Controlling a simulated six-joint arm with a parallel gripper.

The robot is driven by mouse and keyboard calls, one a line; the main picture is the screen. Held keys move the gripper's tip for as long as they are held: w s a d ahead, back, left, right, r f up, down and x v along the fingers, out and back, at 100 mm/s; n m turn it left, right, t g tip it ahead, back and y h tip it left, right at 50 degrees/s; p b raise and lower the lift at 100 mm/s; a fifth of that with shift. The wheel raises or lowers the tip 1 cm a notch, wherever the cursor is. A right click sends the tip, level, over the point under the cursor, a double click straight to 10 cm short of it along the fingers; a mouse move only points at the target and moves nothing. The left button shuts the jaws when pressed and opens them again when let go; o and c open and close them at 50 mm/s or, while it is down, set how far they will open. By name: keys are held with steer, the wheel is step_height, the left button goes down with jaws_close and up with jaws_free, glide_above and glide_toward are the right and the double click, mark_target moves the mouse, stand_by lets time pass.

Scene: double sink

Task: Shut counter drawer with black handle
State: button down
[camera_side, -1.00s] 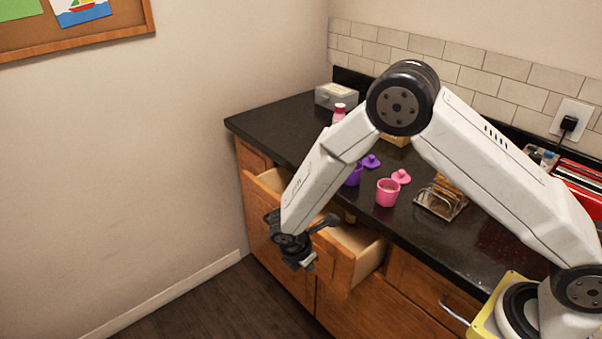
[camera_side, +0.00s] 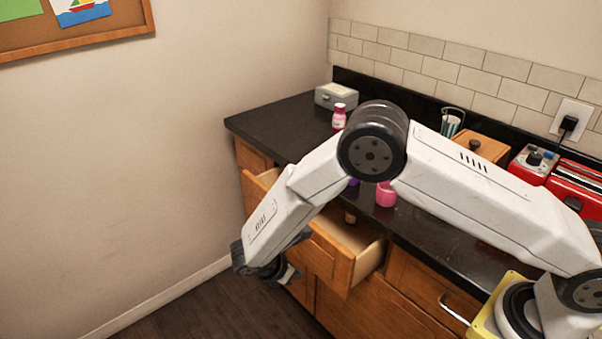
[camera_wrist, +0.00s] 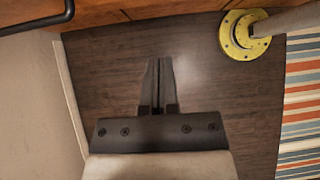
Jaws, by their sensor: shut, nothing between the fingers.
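Two counter drawers stand pulled out in the side view: a left one (camera_side: 259,184) near the wall and a right one (camera_side: 340,262) beside it. A black handle (camera_wrist: 40,21) on a wooden front shows at the top left of the wrist view; in the side view my arm covers that area, so I cannot be sure which drawer carries it. My gripper (camera_side: 292,274) is shut and empty, low in front of the drawers and apart from the handle. Its closed fingers (camera_wrist: 158,62) show over the floor in the wrist view.
The dark counter (camera_side: 275,127) holds a pink cup (camera_side: 386,194), a pink bottle (camera_side: 339,116), a grey box (camera_side: 336,96) and a red toaster (camera_side: 577,188). A silver handle (camera_side: 455,311) is on a closed front at right. Bare floor (camera_wrist: 100,90) lies below my gripper; a striped rug (camera_wrist: 300,100) is beside.

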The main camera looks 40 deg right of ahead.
steer(key=shift+a+f+h, duration=0.25)
steer(key=shift+a+h, duration=0.3)
steer(key=shift+h, duration=0.05)
glide_toward(331, 270)
steer(key=x, duration=0.5)
steer(key=shift+a+f, duration=0.2)
steer(key=shift+f, duration=0.25)
steer(key=shift+d, duration=0.65)
